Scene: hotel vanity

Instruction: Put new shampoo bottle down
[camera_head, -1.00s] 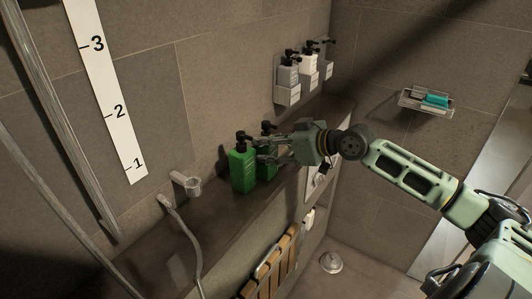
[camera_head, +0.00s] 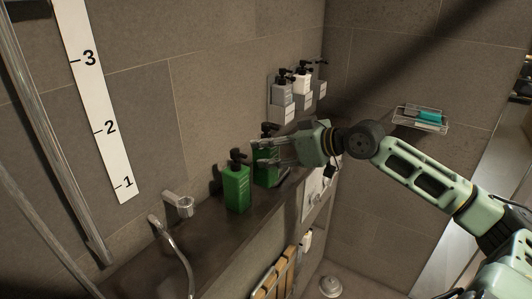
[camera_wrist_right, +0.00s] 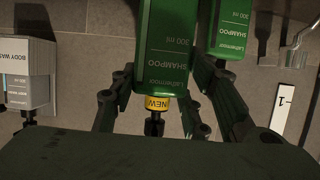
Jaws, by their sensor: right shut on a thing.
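My right gripper (camera_head: 275,152) is shut on the new shampoo bottle (camera_head: 265,174), a green bottle with a black pump. In the right wrist view the new bottle (camera_wrist_right: 168,45) sits between the fingers, with a yellow "NEW" tag (camera_wrist_right: 156,103) on its neck. It looks upright over the stone ledge (camera_head: 215,224); I cannot tell whether its base touches. A second green shampoo bottle (camera_head: 236,188) stands on the ledge to its left, a small gap apart. It also shows in the right wrist view (camera_wrist_right: 231,28). My left gripper is not in view.
Wall-mounted dispensers (camera_head: 302,86) hang behind the gripper. A body wash dispenser (camera_wrist_right: 28,75) shows in the right wrist view. A wall bracket (camera_head: 178,204) and hose (camera_head: 178,245) are left of the bottles. A wire soap basket (camera_head: 420,118) hangs right. A wooden slatted seat (camera_head: 273,280) is below.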

